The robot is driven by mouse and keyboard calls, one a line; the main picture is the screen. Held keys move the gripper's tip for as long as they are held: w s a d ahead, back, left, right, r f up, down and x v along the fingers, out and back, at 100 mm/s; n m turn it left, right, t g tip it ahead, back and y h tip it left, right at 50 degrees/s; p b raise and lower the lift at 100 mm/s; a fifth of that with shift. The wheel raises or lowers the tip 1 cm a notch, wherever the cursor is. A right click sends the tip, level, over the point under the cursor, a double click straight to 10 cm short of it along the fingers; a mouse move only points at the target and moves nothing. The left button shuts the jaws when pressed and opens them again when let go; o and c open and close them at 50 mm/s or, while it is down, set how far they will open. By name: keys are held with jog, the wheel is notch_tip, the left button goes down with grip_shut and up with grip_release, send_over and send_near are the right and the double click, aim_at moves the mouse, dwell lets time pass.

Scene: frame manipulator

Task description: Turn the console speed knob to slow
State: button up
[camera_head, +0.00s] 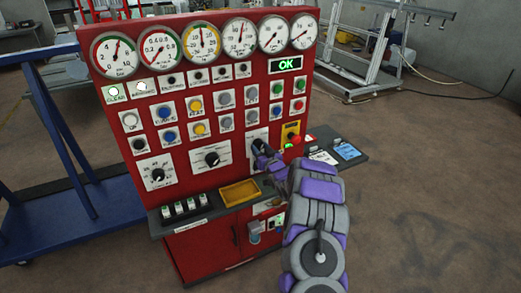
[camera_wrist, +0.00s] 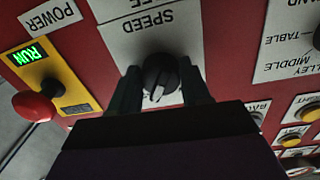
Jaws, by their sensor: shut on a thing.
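The red console (camera_head: 225,100) stands in the middle of the head view. The speed knob (camera_wrist: 160,75) is black and round with a pale pointer line, on a white plate marked SPEED (camera_wrist: 150,28) that appears upside down in the wrist view. My gripper (camera_wrist: 162,88) has one finger on each side of the knob and is shut on it. In the head view my gripper (camera_head: 262,152) reaches the lower right of the panel and hides most of the knob. The slow marking cannot be read in either view.
A red mushroom button (camera_wrist: 33,106) on a yellow plate sits close beside the knob. Other knobs (camera_head: 211,158) and button rows are to the left. A ledge with a yellow tray (camera_head: 240,193) juts out below.

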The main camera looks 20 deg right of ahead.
jog(key=shift+d, duration=0.1)
jog(key=n+p, duration=0.1)
jog(key=n, duration=0.3)
jog(key=shift+d+r+p, duration=0.1)
jog(key=shift+p, duration=0.2)
jog(key=n, duration=0.3)
jog(key=shift+d, duration=0.1)
jog(key=n, duration=0.2)
jog(key=shift+n, duration=0.4)
jog(key=shift+n+b, duration=0.4)
jog(key=shift+n, duration=1.7)
jog(key=o, duration=1.1)
jog(key=shift+c, duration=0.2)
jog(key=shift+s, duration=0.1)
